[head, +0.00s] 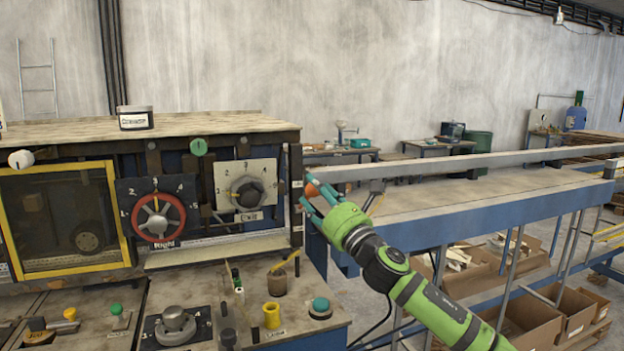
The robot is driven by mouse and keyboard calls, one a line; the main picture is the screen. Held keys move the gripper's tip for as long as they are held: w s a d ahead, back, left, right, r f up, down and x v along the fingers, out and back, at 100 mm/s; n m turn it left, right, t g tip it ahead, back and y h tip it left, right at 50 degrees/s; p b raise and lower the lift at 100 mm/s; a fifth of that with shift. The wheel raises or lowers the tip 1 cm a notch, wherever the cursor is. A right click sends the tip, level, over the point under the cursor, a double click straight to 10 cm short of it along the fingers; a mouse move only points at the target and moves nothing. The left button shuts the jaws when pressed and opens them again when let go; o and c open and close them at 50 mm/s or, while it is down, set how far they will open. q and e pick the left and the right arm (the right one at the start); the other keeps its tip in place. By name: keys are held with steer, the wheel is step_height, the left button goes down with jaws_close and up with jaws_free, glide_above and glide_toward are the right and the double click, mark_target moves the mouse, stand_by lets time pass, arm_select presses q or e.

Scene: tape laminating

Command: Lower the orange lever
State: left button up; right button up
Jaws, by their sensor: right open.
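The orange lever's rounded end (311,189) shows at the right side of the machine, just beyond its corner post. My right gripper (312,198), green with teal fingers, comes in from the lower right. Its open fingers are at the orange end and partly cover it. I cannot tell whether they touch it. My left gripper is not in view.
The machine's control panel has a red-ringed dial (158,216) and a grey dial (247,193). A yellow-handled stick (287,262) and a teal button (320,305) stand on the lower deck. A long conveyor table (480,196) extends right, with cardboard boxes (540,315) below.

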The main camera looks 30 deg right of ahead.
steer(key=shift+x, duration=0.95)
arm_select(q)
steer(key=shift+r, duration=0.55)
arm_select(e)
steer(key=shift+w, duration=0.1)
jaws_close()
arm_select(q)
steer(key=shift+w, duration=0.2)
